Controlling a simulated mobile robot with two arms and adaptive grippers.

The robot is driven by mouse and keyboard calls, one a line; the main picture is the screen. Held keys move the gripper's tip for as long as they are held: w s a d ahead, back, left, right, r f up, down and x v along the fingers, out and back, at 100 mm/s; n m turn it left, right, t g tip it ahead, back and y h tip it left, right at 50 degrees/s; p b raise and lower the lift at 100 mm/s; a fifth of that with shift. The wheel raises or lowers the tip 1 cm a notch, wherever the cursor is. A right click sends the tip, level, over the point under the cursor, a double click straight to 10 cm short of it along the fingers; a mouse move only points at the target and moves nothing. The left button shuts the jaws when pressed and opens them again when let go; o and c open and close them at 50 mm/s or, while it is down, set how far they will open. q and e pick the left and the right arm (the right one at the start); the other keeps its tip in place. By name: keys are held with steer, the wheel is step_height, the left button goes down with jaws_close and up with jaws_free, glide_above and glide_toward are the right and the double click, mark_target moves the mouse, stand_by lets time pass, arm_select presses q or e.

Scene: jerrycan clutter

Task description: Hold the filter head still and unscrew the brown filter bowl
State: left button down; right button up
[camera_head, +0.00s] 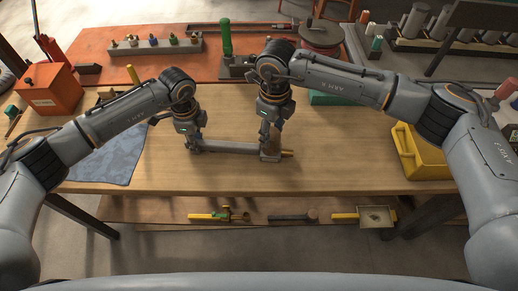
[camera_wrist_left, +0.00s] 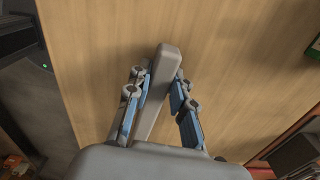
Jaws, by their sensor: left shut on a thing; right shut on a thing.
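A long grey bar (camera_head: 230,149) lies sideways low over the middle of the workbench. My left gripper (camera_head: 194,147) is shut on its left end. In the left wrist view the bar (camera_wrist_left: 158,90) runs between the two blue-padded fingers. The bar's right end meets a small brownish part (camera_head: 270,156) with a yellow stub (camera_head: 288,152) pointing right. My right gripper (camera_head: 271,138) comes down from above and is shut on this small assembly. The fingers cover most of it, so I cannot tell filter head from bowl clearly.
The wooden workbench (camera_head: 340,170) is clear in front. Tools lie on a lower shelf (camera_head: 160,212).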

steer(key=n, duration=0.5)
steer(key=shift+n, duration=0.3)
steer(key=n, duration=0.4)
steer(key=shift+n, duration=1.2)
steer(key=n, duration=0.3)
